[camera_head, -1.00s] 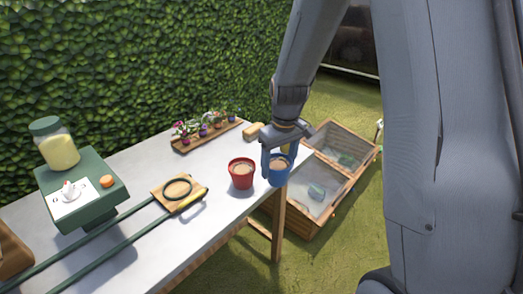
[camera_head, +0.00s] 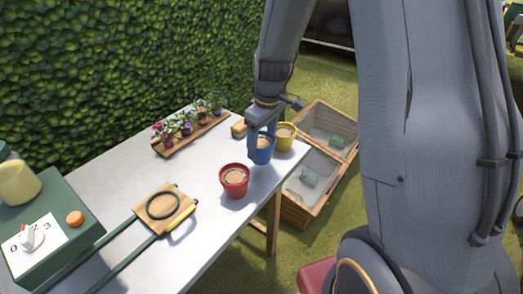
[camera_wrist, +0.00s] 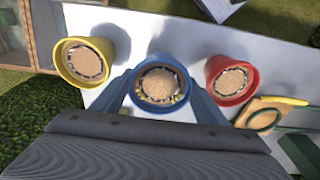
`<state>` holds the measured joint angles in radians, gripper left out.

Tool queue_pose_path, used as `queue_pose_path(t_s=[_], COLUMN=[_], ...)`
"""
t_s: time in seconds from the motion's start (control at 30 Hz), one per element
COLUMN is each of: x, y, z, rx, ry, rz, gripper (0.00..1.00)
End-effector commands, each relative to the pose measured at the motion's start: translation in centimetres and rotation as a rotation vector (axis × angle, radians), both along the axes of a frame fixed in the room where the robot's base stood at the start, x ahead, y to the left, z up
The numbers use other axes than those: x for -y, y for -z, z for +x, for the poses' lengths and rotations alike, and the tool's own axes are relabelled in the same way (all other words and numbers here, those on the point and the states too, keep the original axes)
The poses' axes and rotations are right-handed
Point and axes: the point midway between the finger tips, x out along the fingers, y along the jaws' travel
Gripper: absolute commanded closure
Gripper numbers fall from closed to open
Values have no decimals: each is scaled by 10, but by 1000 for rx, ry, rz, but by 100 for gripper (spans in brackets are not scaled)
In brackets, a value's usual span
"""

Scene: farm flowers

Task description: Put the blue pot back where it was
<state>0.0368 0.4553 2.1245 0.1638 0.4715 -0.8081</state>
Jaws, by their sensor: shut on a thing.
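The blue pot (camera_head: 263,150), filled with brown soil, is between the fingers of my gripper (camera_head: 260,138). It is near the table's right end, between the red pot (camera_head: 234,181) and the yellow pot (camera_head: 285,137). In the wrist view the blue pot (camera_wrist: 161,86) is upright, with a finger on each side, the yellow pot (camera_wrist: 92,56) to its left and the red pot (camera_wrist: 231,80) to its right. I cannot tell whether its base touches the table.
A wooden tray of small flowers (camera_head: 190,136) lies along the table's back edge. A wooden board with a green ring (camera_head: 165,208) and a green dial box (camera_head: 45,235) are at the left. Wooden cold frames (camera_head: 318,165) stand beyond the table's right end.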

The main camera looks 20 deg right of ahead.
Motion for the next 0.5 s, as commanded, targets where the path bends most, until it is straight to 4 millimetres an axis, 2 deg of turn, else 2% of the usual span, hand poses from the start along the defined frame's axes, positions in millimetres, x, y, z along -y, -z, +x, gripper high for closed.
queue_pose_path(t_s=[0.23, 0.5], x=[0, 0], y=[31, 35], z=[-1, 0], rx=[-2, 1], ry=[0, 1], rz=[0, -1], gripper=[68, 68])
